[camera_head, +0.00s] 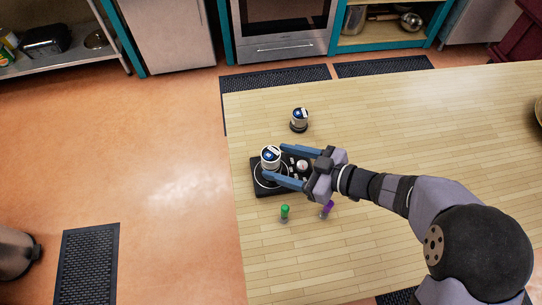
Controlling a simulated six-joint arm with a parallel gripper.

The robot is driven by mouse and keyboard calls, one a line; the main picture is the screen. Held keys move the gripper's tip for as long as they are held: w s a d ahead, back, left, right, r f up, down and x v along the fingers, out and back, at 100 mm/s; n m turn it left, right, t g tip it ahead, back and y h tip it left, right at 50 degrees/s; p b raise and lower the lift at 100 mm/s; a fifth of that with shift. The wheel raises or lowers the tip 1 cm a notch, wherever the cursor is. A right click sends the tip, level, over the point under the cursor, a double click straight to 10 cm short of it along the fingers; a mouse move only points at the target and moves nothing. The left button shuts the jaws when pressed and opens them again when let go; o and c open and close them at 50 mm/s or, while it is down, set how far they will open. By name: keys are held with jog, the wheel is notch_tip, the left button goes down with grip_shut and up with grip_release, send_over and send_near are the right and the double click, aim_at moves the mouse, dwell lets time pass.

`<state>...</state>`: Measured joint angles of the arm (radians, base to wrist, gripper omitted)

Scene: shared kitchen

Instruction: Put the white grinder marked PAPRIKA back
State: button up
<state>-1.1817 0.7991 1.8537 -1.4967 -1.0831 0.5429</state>
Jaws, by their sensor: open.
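One grinder (270,154) stands upright at the left part of a black stand (258,189) with white ring markings. The other grinder (300,114) stands upright on a small dark round base on the table, behind the stand. My gripper (275,163) is open over the stand, reaching in from the right. Its blue fingers lie on either side of the grinder at the stand; I cannot tell whether they touch it.
A round silver-topped item (302,165) and small pale pieces show on the stand, partly hidden by my gripper. A green-capped shaker (285,212) and a purple-capped one (327,208) stand in front.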

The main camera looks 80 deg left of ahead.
aim_at(279, 161)
jog(key=shift+p+x, duration=0.6)
jog(key=shift+x, duration=1.25)
jog(key=shift+r, duration=0.15)
jog(key=c, duration=1.5)
jog(key=shift+r, duration=0.1)
notch_tip(279, 161, up, 10)
jog(key=shift+f+b, duration=0.1)
jog(key=shift+b, duration=1.05)
jog(key=shift+a, duration=0.15)
